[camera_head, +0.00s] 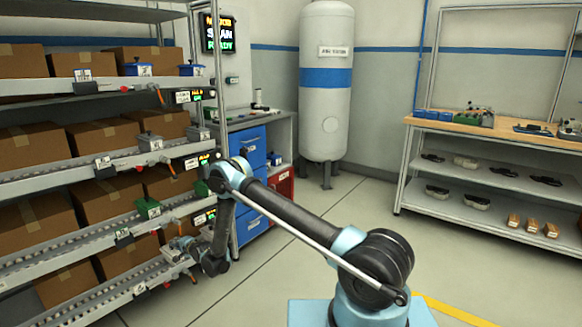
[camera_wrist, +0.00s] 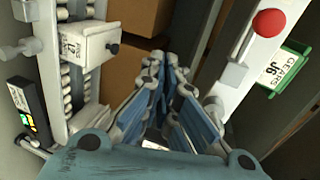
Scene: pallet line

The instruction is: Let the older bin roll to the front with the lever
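In the wrist view a red ball knob (camera_wrist: 268,22), looking like a lever's end, sits by a pale rail at upper right. My gripper (camera_wrist: 168,70) points between the rails, apart from the knob; nothing shows held, and how far its fingers are parted is unclear. In the head view my gripper (camera_head: 184,246) is at the rack's lower right end. A pale grey labelled bin (camera_wrist: 88,44) sits on a roller lane. A green bin (camera_wrist: 287,68) labelled GEARS J6 is beyond the knob. I cannot tell which bin is older.
The flow rack (camera_head: 60,172) holds brown cartons (camera_head: 25,147) on several sloped shelves, with a small display (camera_wrist: 28,110) at wrist-view left. Blue drawers (camera_head: 250,145) stand behind my arm. A workbench (camera_head: 485,128) is at right; the floor (camera_head: 330,210) between is clear.

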